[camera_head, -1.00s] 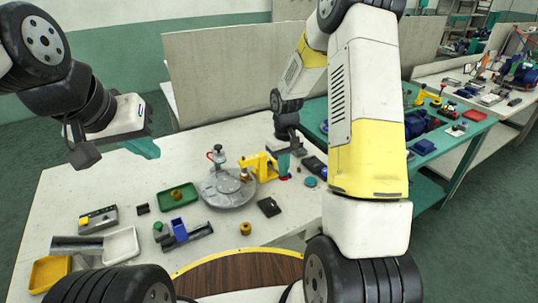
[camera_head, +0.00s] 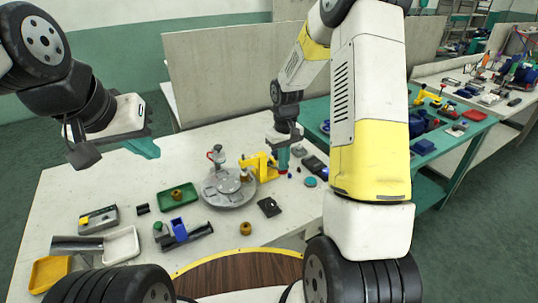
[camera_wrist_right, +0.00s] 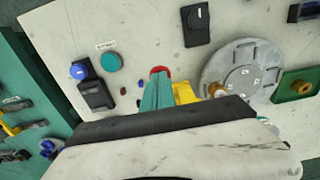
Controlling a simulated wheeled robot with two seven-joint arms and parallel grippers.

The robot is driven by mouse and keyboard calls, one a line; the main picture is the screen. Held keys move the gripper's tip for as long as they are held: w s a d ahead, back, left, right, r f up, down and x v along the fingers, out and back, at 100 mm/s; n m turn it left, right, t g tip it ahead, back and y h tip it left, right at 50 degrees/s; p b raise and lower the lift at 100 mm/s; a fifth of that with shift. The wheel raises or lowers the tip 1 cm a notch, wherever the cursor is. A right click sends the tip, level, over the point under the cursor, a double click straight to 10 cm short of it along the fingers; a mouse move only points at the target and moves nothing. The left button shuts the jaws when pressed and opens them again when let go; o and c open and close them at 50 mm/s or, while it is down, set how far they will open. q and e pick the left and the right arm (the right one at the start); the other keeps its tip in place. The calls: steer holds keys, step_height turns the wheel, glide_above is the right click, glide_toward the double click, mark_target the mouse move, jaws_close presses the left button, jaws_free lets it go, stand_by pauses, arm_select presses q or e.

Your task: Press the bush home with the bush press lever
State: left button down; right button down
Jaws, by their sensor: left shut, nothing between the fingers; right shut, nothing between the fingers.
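The yellow bush press (camera_head: 258,165) stands at the right edge of the round grey fixture plate (camera_head: 230,198). A brass bush (camera_head: 245,176) sits beside the press on the plate; it also shows in the right wrist view (camera_wrist_right: 216,89). How deep it is seated I cannot tell. My right gripper (camera_head: 283,170) is shut and empty, pointing down just right of the press. In the right wrist view a red lever knob (camera_wrist_right: 158,70) shows at its fingertips (camera_wrist_right: 157,80), partly covered; contact is unclear. My left gripper (camera_head: 147,149) is shut and empty above the table's left side.
A green tray (camera_head: 191,190) with a brass part lies left of the plate. Another brass part (camera_head: 245,228) lies near the front edge. A dark block (camera_head: 269,207) and a teal disc (camera_head: 310,182) lie near the press. A grey panel stands behind the table.

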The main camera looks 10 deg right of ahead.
steer(key=shift+r, duration=0.1)
steer(key=shift+w+a+r, duration=0.1)
steer(key=shift+w+r, duration=0.15)
steer(key=shift+r, duration=2.75)
steer(key=s+r+m+t, duration=0.2)
steer(key=s+r+t, duration=0.1)
steer(key=s+r, duration=0.9)
steer(key=s+a+r+t+y, duration=0.1)
steer(key=s+r, duration=0.2)
steer(key=s, duration=0.3)
steer(key=s+a+r+m+t+y, duration=0.1)
steer(key=s+r+t, duration=0.1)
steer(key=s+r, duration=0.2)
steer(key=shift+s, duration=1.15)
steer(key=shift+a, duration=0.1)
